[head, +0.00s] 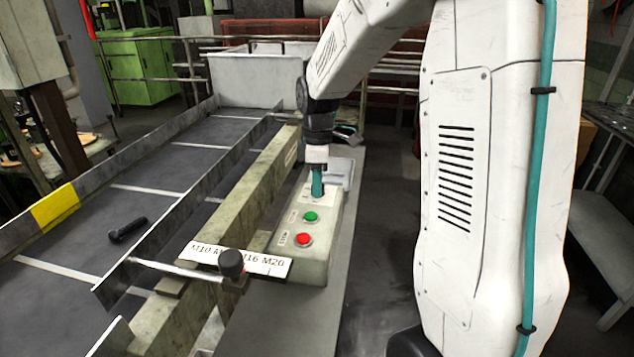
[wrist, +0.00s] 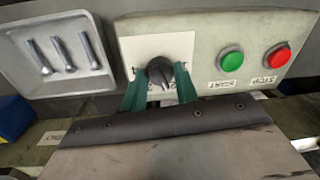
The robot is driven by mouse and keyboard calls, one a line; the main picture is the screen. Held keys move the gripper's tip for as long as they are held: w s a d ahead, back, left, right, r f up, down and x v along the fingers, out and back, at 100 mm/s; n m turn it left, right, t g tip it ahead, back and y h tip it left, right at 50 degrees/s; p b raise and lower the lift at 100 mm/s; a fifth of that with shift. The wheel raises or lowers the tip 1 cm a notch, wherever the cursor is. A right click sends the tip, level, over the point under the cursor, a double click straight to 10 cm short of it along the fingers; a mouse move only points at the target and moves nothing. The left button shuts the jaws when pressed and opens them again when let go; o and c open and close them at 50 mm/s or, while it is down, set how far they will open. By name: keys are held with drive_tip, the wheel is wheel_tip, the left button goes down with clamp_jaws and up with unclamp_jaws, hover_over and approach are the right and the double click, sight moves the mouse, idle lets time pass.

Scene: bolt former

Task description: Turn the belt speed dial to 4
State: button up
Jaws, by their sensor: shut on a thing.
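The belt speed dial (wrist: 160,72) is a black knob on a white plate (wrist: 180,42) at the left end of the grey control box, seen in the wrist view. My gripper (wrist: 160,82) has its two green fingers on either side of the knob and is shut on it. In the head view my gripper (head: 317,185) points down at the far end of the control box (head: 318,262) and hides the dial. The scale marks around the knob are too small and too covered to read.
A green button (head: 310,217) and a red button (head: 303,239) sit beside the dial on the box. A grey tray (wrist: 60,55) with several bolts adjoins it. A black-knobbed lever (head: 231,263) and size label (head: 270,264) stand in front.

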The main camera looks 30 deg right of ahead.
drive_tip(key=m, duration=1)
drive_tip(key=shift+s+m+t, duration=0.1)
drive_tip(key=shift+m+t, duration=0.2)
drive_tip(key=shift+m, duration=0.1)
drive_tip(key=m, duration=0.5)
drive_tip(key=shift+m, duration=0.3)
drive_tip(key=m, duration=0.5)
drive_tip(key=shift+m+t, duration=0.3)
drive_tip(key=o, duration=1)
drive_tip(key=shift+s, duration=0.1)
